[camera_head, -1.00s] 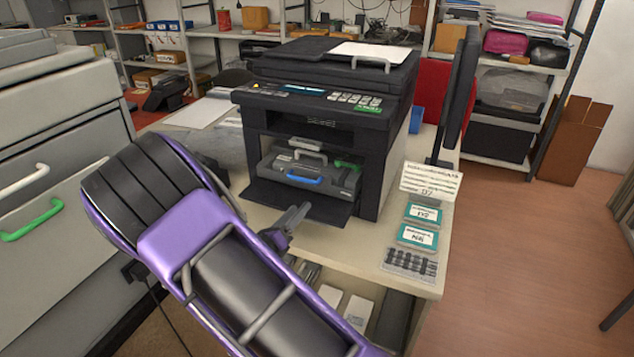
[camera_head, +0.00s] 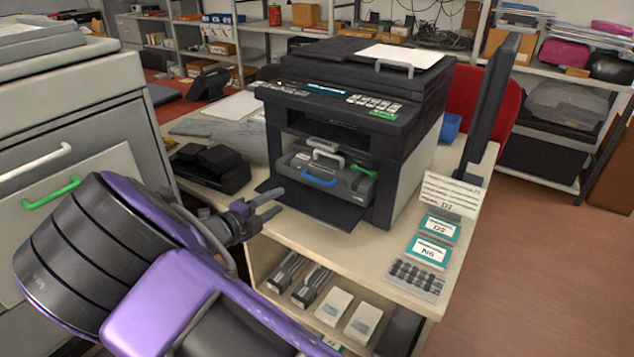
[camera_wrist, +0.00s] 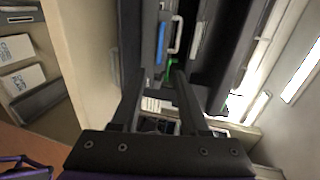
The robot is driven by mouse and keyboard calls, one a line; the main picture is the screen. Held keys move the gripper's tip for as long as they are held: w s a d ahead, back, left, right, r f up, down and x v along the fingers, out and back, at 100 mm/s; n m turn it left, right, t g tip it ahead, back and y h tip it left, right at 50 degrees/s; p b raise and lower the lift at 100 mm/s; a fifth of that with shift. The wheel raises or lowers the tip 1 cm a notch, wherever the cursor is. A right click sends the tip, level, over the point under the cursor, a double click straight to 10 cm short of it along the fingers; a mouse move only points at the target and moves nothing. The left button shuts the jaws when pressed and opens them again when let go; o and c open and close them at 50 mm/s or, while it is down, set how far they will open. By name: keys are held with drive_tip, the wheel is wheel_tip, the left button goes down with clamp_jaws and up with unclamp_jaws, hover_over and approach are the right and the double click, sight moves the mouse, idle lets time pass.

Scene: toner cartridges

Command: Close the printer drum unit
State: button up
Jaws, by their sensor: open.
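The black printer (camera_head: 345,120) stands on a cream desk with its front door (camera_head: 310,205) folded down flat. The dark grey drum unit (camera_head: 350,187) sits in the opening, with a blue handle (camera_head: 319,181), a white handle (camera_head: 327,153) and a green part (camera_head: 363,169). In the wrist view the blue handle (camera_wrist: 160,42) and white handle (camera_wrist: 179,28) show ahead of my fingers. My gripper (camera_head: 276,202) is open and empty, by the door's left front edge. I cannot tell whether it touches the door.
A black phone-like device (camera_head: 210,168) lies left of the printer. Labelled cards (camera_head: 429,250) and a keypad (camera_head: 416,279) lie at the desk's right front. An open shelf below holds white boxes (camera_head: 333,306). A grey cabinet (camera_head: 75,120) stands at left.

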sight(315, 180)
drive_tip(key=b+x, duration=0.2)
drive_tip(key=x, duration=1.4)
drive_tip(key=shift+w+f, duration=0.1)
drive_tip(key=shift+w, duration=0.05)
clamp_jaws()
idle(0.7)
